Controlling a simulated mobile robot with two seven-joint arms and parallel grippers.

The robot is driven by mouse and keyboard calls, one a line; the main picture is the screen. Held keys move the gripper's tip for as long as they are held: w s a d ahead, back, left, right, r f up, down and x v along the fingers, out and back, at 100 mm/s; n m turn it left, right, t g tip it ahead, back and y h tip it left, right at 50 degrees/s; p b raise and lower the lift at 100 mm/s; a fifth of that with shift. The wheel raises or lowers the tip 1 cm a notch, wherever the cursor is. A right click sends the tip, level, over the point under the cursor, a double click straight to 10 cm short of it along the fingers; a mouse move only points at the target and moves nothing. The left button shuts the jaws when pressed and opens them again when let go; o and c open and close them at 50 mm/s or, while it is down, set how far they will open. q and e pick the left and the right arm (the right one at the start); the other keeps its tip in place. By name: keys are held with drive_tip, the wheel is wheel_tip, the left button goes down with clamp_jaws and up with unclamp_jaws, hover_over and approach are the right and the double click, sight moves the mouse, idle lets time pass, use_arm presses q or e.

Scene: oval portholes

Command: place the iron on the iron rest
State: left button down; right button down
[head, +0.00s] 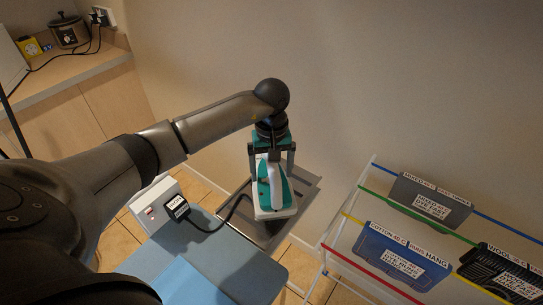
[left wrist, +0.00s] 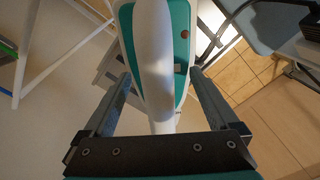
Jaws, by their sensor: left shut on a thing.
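The iron (head: 272,208) is teal and white, with a dark cord running left to a plug at a white socket box (head: 155,201). My left gripper (head: 271,160) is shut on the iron from above. In the left wrist view the iron's white handle (left wrist: 153,45) lies between the two fingers of my left gripper (left wrist: 158,75). The iron rest (head: 305,187) is a grey metal frame at the far end of the ironing board. The iron is over it and hides its middle; I cannot tell whether they touch. My right gripper is out of view.
The blue ironing board (head: 235,262) lies at front centre. A wooden counter (head: 75,82) with a dark canister (head: 68,32) is at back left. A wall is close behind the rest.

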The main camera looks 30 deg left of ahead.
use_arm(q)
drive_tip(key=shift+w+f, duration=0.2)
drive_tip(key=shift+f, duration=1.95)
drive_tip(key=shift+f, duration=0.15)
unclamp_jaws()
drive_tip(key=shift+s+f, duration=0.15)
drive_tip(key=shift+s, duration=0.05)
wheel_tip(320, 180, up, 12)
drive_tip(key=shift+s+r, duration=0.1)
drive_tip(key=shift+r, duration=0.05)
drive_tip(key=shift+d, duration=0.1)
